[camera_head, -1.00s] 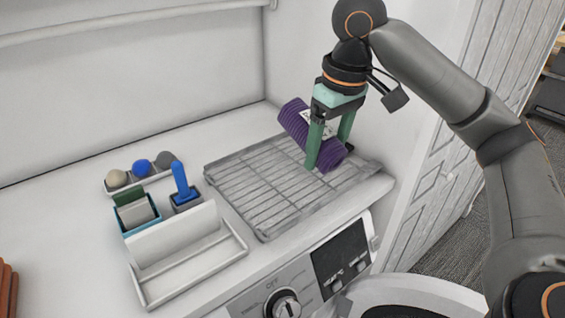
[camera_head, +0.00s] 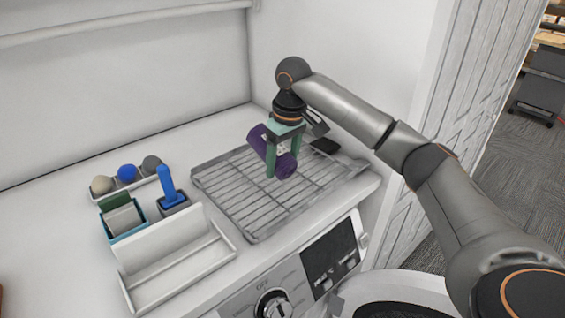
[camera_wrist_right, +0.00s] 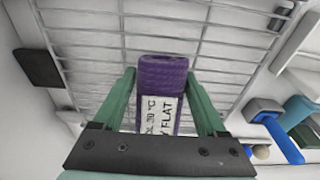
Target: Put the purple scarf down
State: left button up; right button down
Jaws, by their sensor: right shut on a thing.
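The rolled purple scarf (camera_head: 258,143) with a white printed label is held between the green fingers of my right gripper (camera_head: 283,172). The label reads partly "30 °C" and "FLAT". I cannot tell whether the scarf touches the rack. My left gripper is not in view.
A white divided tray (camera_head: 175,262), a blue-handled brush (camera_head: 168,185), a teal box (camera_head: 125,218) and a holder with several balls (camera_head: 127,173) stand left of the rack. A black pad (camera_head: 325,145) lies at the rack's back right. The washer panel (camera_head: 330,258) is below the front edge.

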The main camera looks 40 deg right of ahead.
jog(key=shift+f, duration=0.4)
jog(key=shift+f, duration=0.1)
grip_release()
jog(key=r, duration=0.4)
jog(key=s+r, duration=0.1)
jog(key=r, duration=0.7)
jog(key=shift+s+d, duration=0.2)
jog(key=shift+s, duration=0.1)
